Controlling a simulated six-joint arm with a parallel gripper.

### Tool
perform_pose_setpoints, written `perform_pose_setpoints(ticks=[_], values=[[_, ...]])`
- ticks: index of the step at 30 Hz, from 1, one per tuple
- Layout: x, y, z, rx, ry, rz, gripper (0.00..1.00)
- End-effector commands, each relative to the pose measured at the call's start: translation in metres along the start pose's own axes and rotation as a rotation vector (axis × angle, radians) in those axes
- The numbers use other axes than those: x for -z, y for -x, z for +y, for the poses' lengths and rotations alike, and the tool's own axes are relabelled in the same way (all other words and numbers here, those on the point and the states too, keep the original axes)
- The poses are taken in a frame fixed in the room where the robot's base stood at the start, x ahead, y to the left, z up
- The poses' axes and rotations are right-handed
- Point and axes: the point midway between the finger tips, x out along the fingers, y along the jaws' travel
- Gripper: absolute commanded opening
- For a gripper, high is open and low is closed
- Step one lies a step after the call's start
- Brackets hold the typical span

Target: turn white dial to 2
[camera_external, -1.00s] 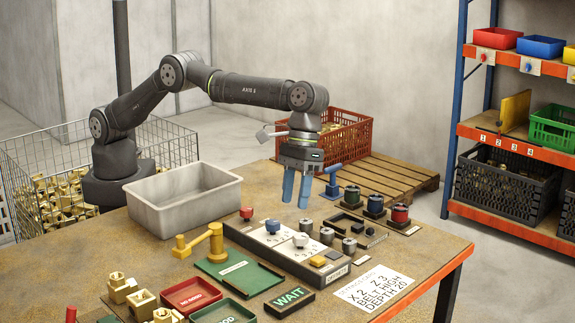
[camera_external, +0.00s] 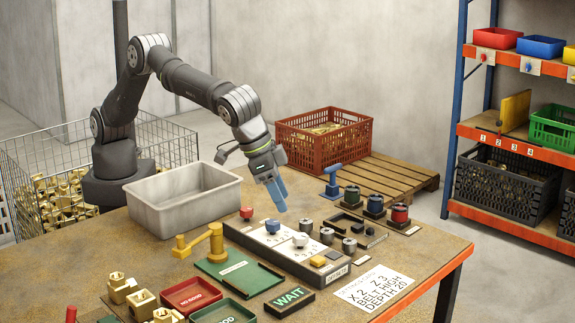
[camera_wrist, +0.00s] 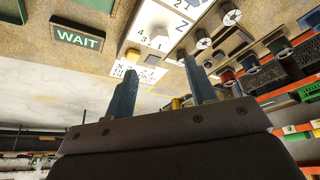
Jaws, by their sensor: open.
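The white dial (camera_external: 300,240) sits on the right one of two numbered white plates on the grey control panel (camera_external: 285,258). A blue dial (camera_external: 272,226) sits on the plate to its left. My gripper (camera_external: 278,196) is open and empty, with its blue fingers tilted down above the back of the panel, apart from both dials. In the wrist view its two fingers (camera_wrist: 158,95) stand well apart, with a numbered plate (camera_wrist: 155,28) beyond them. I cannot tell which number the white dial points to.
A red knob (camera_external: 247,212) stands at the panel's back left. Metal cylinders (camera_external: 327,235) stand along its right side.

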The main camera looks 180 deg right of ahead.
Motion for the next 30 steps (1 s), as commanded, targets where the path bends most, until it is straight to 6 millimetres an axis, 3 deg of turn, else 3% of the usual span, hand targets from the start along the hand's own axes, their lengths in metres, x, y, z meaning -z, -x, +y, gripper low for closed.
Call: perform_pose_setpoints(ticks=[6,12,18,26,27,30], values=[[0.0,-0.049,-0.001,0.001,0.001,-0.002,0.51],[0.0,-0.081,0.0,0.0,0.001,-0.001,0.51],[0.0,-0.095,-0.001,-0.001,0.001,-0.001,0.51],[0.0,-0.097,0.0,-0.002,0.001,0.0,0.51],[0.0,-0.097,0.0,-0.002,0.001,0.0,0.49],[0.0,-0.097,0.0,-0.002,0.001,0.0,0.29]])
